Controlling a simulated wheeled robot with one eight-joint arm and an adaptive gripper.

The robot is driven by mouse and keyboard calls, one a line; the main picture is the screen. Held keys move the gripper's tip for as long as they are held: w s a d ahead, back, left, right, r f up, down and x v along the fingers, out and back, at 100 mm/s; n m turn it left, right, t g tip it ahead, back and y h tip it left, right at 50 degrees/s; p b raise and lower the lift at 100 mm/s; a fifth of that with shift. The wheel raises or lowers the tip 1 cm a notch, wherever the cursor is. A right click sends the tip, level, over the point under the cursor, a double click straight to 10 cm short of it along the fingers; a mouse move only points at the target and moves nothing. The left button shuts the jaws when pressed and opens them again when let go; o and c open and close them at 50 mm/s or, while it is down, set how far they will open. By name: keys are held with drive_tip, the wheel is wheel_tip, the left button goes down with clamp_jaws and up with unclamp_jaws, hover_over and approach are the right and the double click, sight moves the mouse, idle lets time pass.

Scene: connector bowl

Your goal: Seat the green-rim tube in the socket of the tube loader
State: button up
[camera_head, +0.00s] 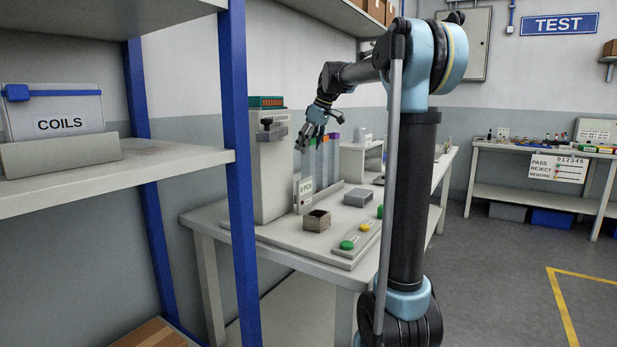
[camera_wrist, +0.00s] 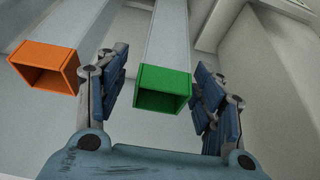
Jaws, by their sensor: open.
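In the wrist view the green-rim tube (camera_wrist: 164,79) is a long pale tube with a square, hollow green end. The end lies between the two spread fingers of my gripper (camera_wrist: 160,72), with a gap on each side. My gripper is open and holds nothing. In the head view my gripper (camera_head: 318,118) is above a row of upright tubes (camera_head: 326,158) and hides some of their tops. A tall grey cabinet (camera_head: 272,180), possibly the tube loader, stands left of the tubes. Its socket cannot be made out.
An orange-rim tube (camera_wrist: 45,68) stands just left of my gripper in the wrist view. On the bench (camera_head: 285,235) are an open box (camera_head: 317,221), a grey block (camera_head: 358,197) and a strip with green and yellow buttons (camera_head: 364,227). A shelf rack (camera_head: 241,170) stands at the left.

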sight(308, 171)
drive_tip(key=x, duration=0.3)
drive_tip(key=shift+w+a+f, duration=0.1)
drive_tip(key=shift+a+f, duration=0.05)
drive_tip(key=shift+f, duration=0.1)
drive_tip(key=shift+c, duration=0.6)
clamp_jaws()
drive_tip(key=shift+r, duration=0.15)
